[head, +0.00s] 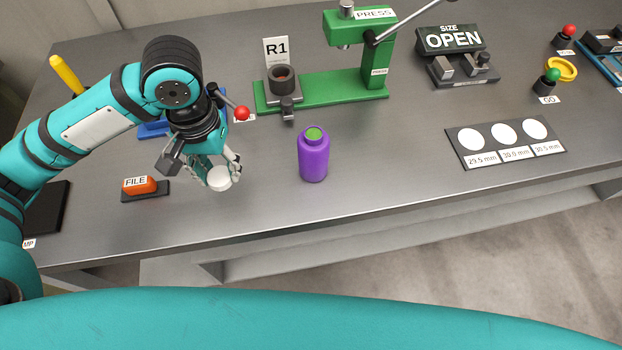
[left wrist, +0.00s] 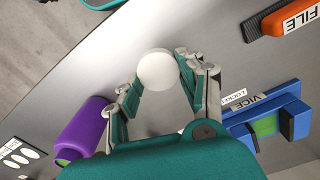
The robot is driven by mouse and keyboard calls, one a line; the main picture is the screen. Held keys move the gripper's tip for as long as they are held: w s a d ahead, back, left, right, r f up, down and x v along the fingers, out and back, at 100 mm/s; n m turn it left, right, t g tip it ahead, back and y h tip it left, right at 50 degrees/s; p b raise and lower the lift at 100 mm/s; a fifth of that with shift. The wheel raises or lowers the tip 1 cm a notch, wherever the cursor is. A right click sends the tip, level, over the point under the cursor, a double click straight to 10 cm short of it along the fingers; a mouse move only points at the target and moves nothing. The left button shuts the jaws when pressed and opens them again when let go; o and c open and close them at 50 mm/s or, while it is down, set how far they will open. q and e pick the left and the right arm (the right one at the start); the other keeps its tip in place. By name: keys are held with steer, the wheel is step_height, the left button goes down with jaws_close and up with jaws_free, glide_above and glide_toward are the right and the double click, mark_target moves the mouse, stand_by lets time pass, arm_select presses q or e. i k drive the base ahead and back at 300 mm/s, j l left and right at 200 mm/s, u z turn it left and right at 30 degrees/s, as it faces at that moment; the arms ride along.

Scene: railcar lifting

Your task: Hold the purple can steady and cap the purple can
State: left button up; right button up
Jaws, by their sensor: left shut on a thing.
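The purple can (head: 313,157) stands upright on the grey bench, with a green top showing. It also shows in the left wrist view (left wrist: 82,130). My left gripper (head: 222,172) is to the left of the can and apart from it. It is shut on a white round cap (head: 219,180), which sits between the fingertips in the left wrist view (left wrist: 157,71). Nothing touches the can. My right gripper is in neither view.
A green press (head: 365,60) and the R1 holder (head: 284,85) stand behind the can. An orange file (head: 139,186) lies at the left, near a blue vice (left wrist: 268,125). A gauge plate (head: 505,144) lies at the right. The bench around the can is clear.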

mark_target(314, 144)
steer(key=k, duration=0.4)
steer(key=z, duration=1.25)
steer(key=k+j, duration=0.1)
steer(key=j, duration=0.3)
steer(key=k+j, duration=0.15)
steer(key=j, duration=0.2)
steer(key=k+j, duration=0.1)
steer(key=j, duration=0.3)
steer(key=k+j, duration=0.15)
steer(key=j, duration=0.2)
steer(key=k+j, duration=0.1)
steer(key=j, duration=0.3)
